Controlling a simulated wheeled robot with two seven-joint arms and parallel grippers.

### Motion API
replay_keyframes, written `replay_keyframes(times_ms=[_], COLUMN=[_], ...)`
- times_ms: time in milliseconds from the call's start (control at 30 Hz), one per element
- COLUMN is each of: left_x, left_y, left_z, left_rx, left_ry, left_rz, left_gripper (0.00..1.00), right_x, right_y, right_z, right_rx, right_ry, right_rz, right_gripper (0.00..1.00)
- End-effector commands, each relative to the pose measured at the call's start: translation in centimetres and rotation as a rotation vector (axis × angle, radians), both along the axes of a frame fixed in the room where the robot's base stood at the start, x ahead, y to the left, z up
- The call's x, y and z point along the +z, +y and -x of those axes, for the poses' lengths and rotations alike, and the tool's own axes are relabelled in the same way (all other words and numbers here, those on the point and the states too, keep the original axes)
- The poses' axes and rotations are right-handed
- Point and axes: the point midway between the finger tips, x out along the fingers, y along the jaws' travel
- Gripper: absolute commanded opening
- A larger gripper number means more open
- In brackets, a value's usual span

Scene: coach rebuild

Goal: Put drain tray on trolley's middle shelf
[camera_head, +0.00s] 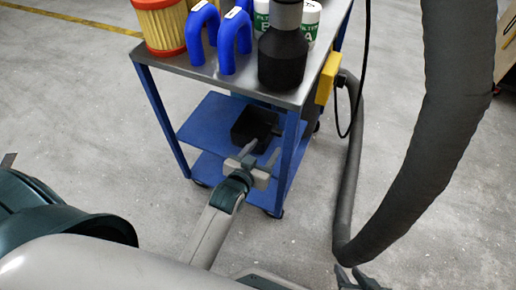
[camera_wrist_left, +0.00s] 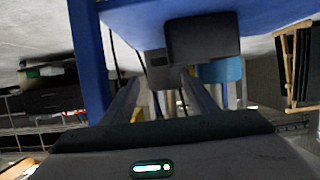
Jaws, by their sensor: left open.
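A black, box-like object (camera_head: 255,127), which looks like the drain tray, rests on the blue middle shelf (camera_head: 207,120) of the trolley. In the left wrist view the black object (camera_wrist_left: 203,38) lies against the blue shelf (camera_wrist_left: 150,14), and the picture appears upside down. My left gripper (camera_head: 254,158) is open at the trolley's near side, just in front of the black object. Its fingers (camera_wrist_left: 165,95) show apart with nothing held between them. My right gripper (camera_head: 358,277) is only partly in view at the bottom edge; its opening is unclear.
The top shelf (camera_head: 205,68) holds a yellow-red filter (camera_head: 160,25), blue hoses (camera_head: 236,42), white filter cans and a dark cylinder (camera_head: 283,58). A blue post (camera_head: 288,160) stands beside my left gripper. A thick grey hose (camera_head: 425,130) hangs at right.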

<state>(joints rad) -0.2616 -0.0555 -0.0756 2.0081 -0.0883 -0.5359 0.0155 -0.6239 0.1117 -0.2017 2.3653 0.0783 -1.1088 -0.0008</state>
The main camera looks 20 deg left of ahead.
Motion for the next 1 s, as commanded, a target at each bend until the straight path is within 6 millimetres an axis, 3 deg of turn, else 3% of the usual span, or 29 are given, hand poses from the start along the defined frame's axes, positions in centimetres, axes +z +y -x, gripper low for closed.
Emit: replay_keyframes(times_ms=[167,267,500,600,733,1000], left_x=[-1.5,-2.9,-5.5,-5.7,-5.8,-5.8], left_y=[-0.3,-0.8,-2.6,-3.2,-3.6,-3.6], left_z=[3.2,6.9,18.8,22.5,24.7,24.7], left_rx=[-0.025,-0.058,-0.17,-0.208,-0.232,-0.232], left_ry=[0.084,0.178,0.465,0.551,0.602,0.605], left_rz=[0.001,0.004,0.013,0.016,0.019,0.02], left_gripper=[0.53,0.53,0.53,0.53,0.53,0.53], right_x=[0.0,-0.1,-0.2,-0.2,-0.2,0.0], right_y=[0.1,0.2,0.2,0.2,0.2,0.1], right_z=[0.3,0.5,0.8,0.7,0.6,0.0], right_rx=[0.001,0.002,0.002,0.002,0.002,0.002], right_ry=[0.004,0.007,0.012,0.012,0.01,-0.001], right_rz=[-0.002,-0.002,-0.002,-0.002,-0.003,-0.001], right_gripper=[0.31,0.31,0.31,0.31,0.31,0.31])
